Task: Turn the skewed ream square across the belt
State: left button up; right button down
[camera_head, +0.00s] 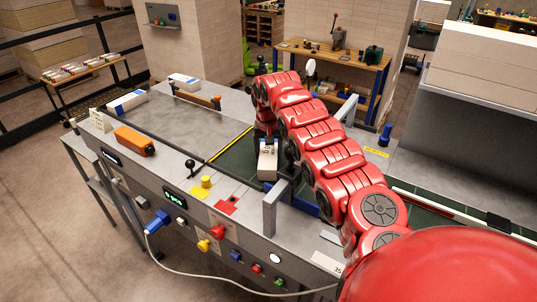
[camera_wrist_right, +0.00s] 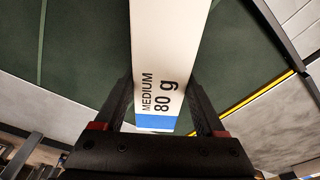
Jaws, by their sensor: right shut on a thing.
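The ream (camera_head: 268,160) is a white pack with a blue band, on the green belt (camera_head: 238,158) in the head view. In the right wrist view the ream (camera_wrist_right: 170,55) shows its "MEDIUM 80 g" print and lies between the two fingers. My right gripper (camera_wrist_right: 166,115) is shut on the ream near its blue end. In the head view my red right arm reaches over the belt and hides part of the ream and most of the right gripper (camera_head: 266,135). My left gripper is not in view.
A grey post (camera_head: 270,212) stands at the belt's near side. An orange device (camera_head: 134,141) and a white-and-blue pack (camera_head: 127,102) sit on the grey table at left. A second pack (camera_head: 184,82) lies at the back. A yellow line (camera_wrist_right: 245,100) edges the belt.

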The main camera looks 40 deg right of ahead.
jog(key=shift+f+b, duration=0.1)
jog(key=shift+b, duration=0.45)
jog(key=m+b, duration=0.2)
jog(key=b, duration=0.1)
jog(key=shift+w+a+m, duration=0.1)
jog(key=shift+w+m, duration=0.05)
jog(key=shift+m, duration=0.25)
jog(key=shift+m+h, duration=0.3)
jog(key=shift+m, duration=0.3)
jog(key=shift+r+m, duration=0.2)
jog(key=shift+m, duration=0.7)
jog(key=shift+d+g, duration=0.2)
jog(key=shift+g, duration=0.1)
jog(key=shift+a+f+b, duration=0.1)
jog(key=shift+f+b, duration=0.05)
jog(key=shift+b, duration=0.25)
